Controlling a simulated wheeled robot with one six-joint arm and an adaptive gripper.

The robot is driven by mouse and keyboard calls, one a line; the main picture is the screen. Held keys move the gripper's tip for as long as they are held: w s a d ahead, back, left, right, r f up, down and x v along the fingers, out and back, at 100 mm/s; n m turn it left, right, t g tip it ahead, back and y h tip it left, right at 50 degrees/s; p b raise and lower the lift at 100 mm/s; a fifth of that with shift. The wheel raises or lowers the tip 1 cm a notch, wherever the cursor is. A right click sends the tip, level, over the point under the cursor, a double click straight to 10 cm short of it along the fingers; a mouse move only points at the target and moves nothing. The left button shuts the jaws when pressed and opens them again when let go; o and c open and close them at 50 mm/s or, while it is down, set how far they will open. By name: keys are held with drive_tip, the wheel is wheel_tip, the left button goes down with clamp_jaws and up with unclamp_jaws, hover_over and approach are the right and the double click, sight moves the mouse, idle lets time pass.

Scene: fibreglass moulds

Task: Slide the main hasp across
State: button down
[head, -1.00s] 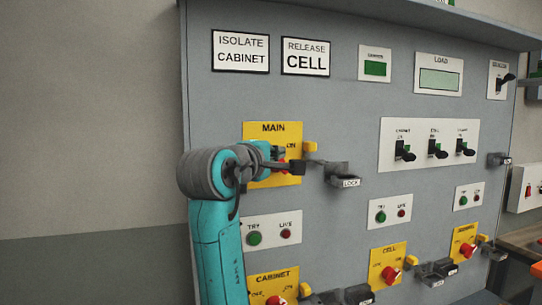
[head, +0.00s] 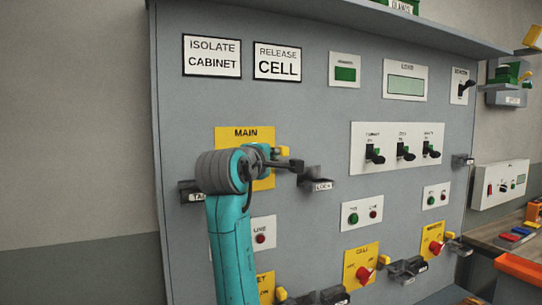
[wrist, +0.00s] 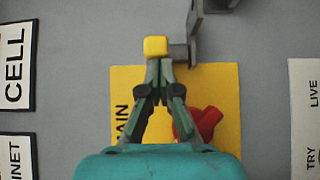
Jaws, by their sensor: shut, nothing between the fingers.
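The yellow MAIN plate (head: 240,134) is on the left of the grey panel, with the yellow hasp tab (head: 284,151) at its right edge. In the wrist view the hasp tab (wrist: 155,46) is a square yellow block joined to a grey piece (wrist: 179,53). My gripper (head: 298,166) is shut and empty at the plate's right side. In the wrist view its fingertips (wrist: 158,63) are at the tab's near edge; I cannot tell whether they touch. The red rotary handle (wrist: 205,122) is beside the fingers; my arm hides it in the head view.
A grey bracket with a lock label (head: 319,184) sticks out right of the gripper. More yellow isolator plates (head: 361,259) with tabs and brackets are below. A switch row (head: 402,148) is to the right. The panel between is flat and clear.

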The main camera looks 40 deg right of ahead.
drive_tip(key=shift+s+d, duration=0.25)
drive_tip(key=shift+d, duration=0.6)
drive_tip(key=shift+s+d, duration=0.25)
drive_tip(key=shift+d, duration=0.65)
drive_tip(key=shift+s+d, duration=0.25)
drive_tip(key=shift+d, duration=0.6)
